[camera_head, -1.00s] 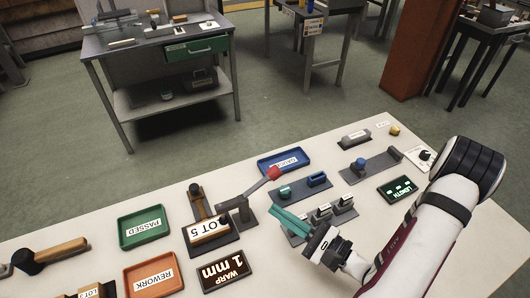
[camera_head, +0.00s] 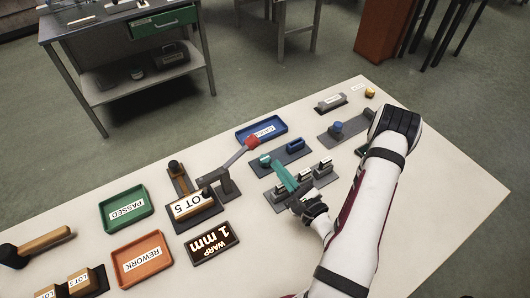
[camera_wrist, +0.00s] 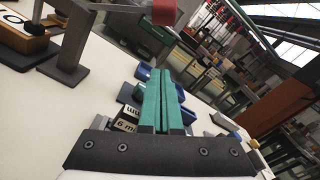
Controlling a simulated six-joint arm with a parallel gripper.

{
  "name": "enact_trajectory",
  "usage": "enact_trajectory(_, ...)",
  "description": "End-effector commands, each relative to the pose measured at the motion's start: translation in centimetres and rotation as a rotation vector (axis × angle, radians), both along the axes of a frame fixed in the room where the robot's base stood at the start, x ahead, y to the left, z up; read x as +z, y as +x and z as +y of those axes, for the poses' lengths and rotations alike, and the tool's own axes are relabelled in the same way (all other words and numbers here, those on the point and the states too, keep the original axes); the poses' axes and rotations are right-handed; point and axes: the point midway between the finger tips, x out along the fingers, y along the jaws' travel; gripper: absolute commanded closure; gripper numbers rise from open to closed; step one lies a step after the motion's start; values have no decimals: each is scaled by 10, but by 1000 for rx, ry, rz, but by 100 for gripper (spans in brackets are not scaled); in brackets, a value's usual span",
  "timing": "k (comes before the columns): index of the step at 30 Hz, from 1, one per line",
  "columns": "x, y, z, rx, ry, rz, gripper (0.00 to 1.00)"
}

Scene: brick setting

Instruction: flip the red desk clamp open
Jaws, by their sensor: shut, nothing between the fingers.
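The red desk clamp (camera_head: 228,185) stands at the middle of the table. Its grey lever slopes up to the right and ends in a red knob (camera_head: 253,142). Its other end reaches left over a wooden block labelled LOT 5 (camera_head: 193,205). My gripper (camera_head: 276,166) has teal fingers, shut together and empty, just right of the knob and lower in the head view. The fingers also fill the middle of the wrist view (camera_wrist: 160,78). They appear apart from the clamp.
A blue tray (camera_head: 240,138) lies behind the knob. A holder with small labelled blocks (camera_head: 325,168) is beside my gripper. Green (camera_head: 105,212) and orange (camera_head: 123,279) trays and a black WARP 1 mm sign (camera_head: 192,260) lie left. The table's right front is fairly clear.

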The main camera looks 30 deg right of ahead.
Motion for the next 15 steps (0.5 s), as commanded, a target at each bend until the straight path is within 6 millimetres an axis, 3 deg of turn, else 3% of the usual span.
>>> enact_trajectory(5, 3, 36, 3, 5, -1, -4, 100)
enact_trajectory(9, 23, 40, 13, 3, 1, -3, 100)
enact_trajectory(15, 33, 43, 19, 1, 1, -2, 100)
